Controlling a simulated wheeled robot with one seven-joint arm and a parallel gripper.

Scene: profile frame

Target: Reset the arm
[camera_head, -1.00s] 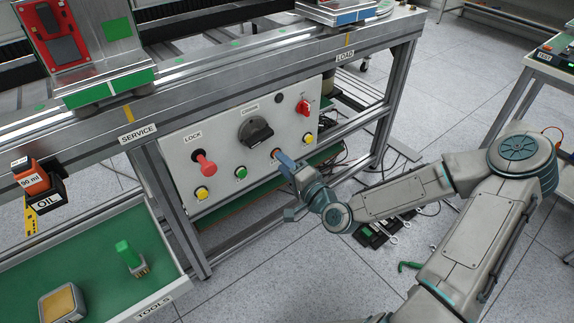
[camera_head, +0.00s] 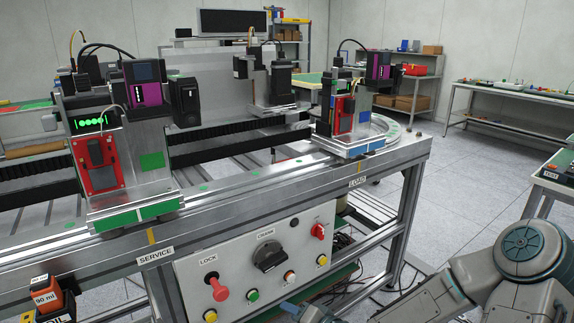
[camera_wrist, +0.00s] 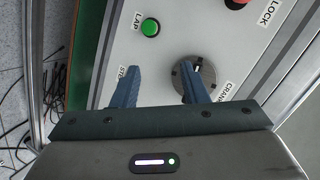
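My gripper (camera_wrist: 158,82) is open in the wrist view, with a clear gap between its two blue fingers and nothing held. It faces the grey control panel (camera_wrist: 120,50). The right finger overlaps the black crank knob (camera_wrist: 207,72) in that view; I cannot tell the distance. The left finger partly covers a label starting "ST". My arm (camera_head: 525,250) is at the lower right of the head view. Only a blue part of the gripper (camera_head: 292,308) shows there at the bottom edge, below the panel's small orange-white button (camera_head: 290,277); the rest is cut off.
The panel carries a red lock knob (camera_head: 218,288), a green button (camera_head: 253,296), a red switch (camera_head: 318,230) and yellow buttons. The metal workbench (camera_head: 270,195) with machine modules stands above it. Cables hang at the left of the wrist view. Open floor (camera_head: 455,210) lies right of the bench.

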